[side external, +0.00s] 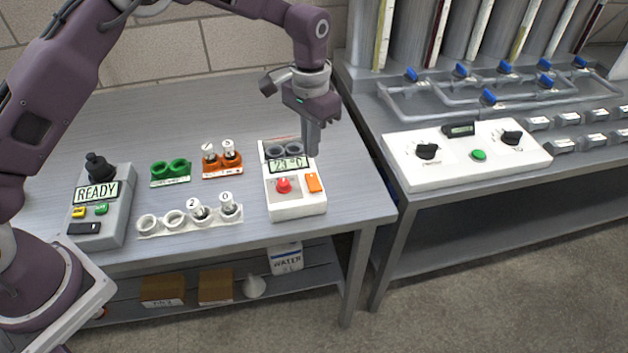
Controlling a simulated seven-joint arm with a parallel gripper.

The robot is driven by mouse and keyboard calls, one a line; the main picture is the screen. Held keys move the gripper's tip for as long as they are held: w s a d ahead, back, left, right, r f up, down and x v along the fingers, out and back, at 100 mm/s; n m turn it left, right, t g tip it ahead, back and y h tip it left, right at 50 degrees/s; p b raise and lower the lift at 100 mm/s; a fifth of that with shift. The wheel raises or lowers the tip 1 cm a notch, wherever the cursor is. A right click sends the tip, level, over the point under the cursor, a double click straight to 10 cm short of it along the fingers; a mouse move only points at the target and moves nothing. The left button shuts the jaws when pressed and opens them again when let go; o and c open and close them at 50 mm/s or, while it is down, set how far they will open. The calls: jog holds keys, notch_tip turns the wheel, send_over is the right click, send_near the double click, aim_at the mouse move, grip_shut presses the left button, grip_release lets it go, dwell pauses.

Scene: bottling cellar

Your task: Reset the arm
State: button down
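My purple arm reaches over the metal table from the left. My gripper (312,150) points down above the back right corner of a white device (295,205), which has a lit display, a red knob and an orange switch. The fingers overlap in this view, so their opening is unclear; no held object shows. At the table's left stands a grey control box (112,222) with a black joystick (98,166). Its display (97,192) reads READY. Below the display are a yellow button (79,212), a green button (102,208) and a black panel (84,228).
A white rack (160,232) holds two numbered vials in its right places. Behind it are an empty-looking green holder (170,182) and an orange holder (222,173) with two vials. A white control panel (468,178) stands on the right bench. Bare table lies behind the holders.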

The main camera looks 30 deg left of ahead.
jog(key=shift+r, duration=0.1)
jog(key=s+a+r+n+t, duration=0.1)
jog(key=s+a+r, duration=0.2)
jog(key=s+r, duration=0.45)
jog(key=s+a+r+t, duration=0.25)
jog(key=s+r, duration=0.25)
jog(key=r, duration=0.6)
jog(key=s+a+n+t, duration=0.1)
jog(key=s+a, duration=0.1)
jog(key=s, duration=0.8)
jog(key=s+a+n+t, duration=0.1)
jog(key=s+a, duration=0.1)
jog(key=s, duration=0.9)
jog(key=shift+a+r, duration=0.15)
jog(key=shift+a, duration=0.15)
